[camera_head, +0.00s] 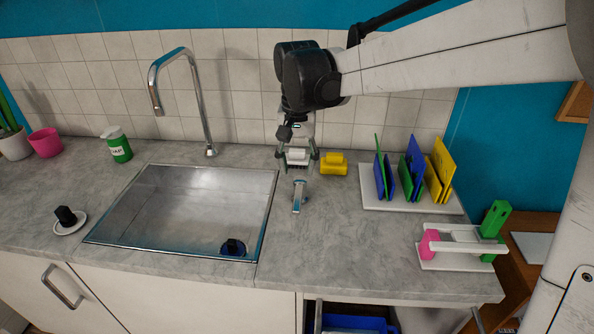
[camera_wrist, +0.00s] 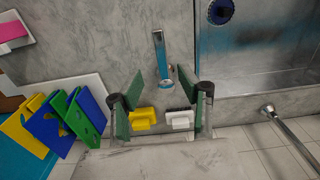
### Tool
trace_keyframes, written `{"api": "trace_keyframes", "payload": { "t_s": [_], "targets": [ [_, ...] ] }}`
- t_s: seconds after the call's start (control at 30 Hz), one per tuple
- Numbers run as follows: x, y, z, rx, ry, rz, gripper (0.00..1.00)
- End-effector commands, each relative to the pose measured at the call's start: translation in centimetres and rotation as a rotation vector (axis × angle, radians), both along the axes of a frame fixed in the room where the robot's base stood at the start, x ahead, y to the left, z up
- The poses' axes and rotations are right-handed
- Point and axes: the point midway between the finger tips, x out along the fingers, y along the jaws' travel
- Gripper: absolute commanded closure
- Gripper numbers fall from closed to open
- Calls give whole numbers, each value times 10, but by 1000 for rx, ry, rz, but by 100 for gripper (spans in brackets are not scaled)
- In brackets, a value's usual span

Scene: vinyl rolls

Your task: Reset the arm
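My gripper (camera_head: 297,158) hangs pointing down over the counter, between the sink and the rack of coloured boards. Its two fingers are spread wide in the wrist view (camera_wrist: 160,82), with nothing gripped between them. A white block (camera_head: 297,153) shows behind the fingers in the head view. It lies beside a yellow block (camera_head: 334,164) near the tiled wall. In the wrist view the white block (camera_wrist: 180,120) and the yellow block (camera_wrist: 143,119) appear between the fingers but apart from them.
The sink (camera_head: 180,210) and tall faucet (camera_head: 196,95) are at left. A white board rack (camera_head: 410,203) and a small white rack (camera_head: 455,266) are at right. A drawer (camera_head: 350,322) is open below.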

Motion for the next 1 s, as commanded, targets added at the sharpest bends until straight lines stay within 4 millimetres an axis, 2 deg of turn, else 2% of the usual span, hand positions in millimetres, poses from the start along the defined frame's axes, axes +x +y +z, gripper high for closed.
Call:
{"api": "trace_keyframes", "payload": {
  "t_s": [0.13, 0.57, 0.77, 1.0],
  "targets": [
    [0, 0, 8, 0, 0, 0, 64],
    [-4, -5, 12, 3, -10, 1, 64],
    [-29, -37, 28, 22, -79, 9, 64],
    [-72, -84, 44, 42, -198, 28, 64]
  ]
}}
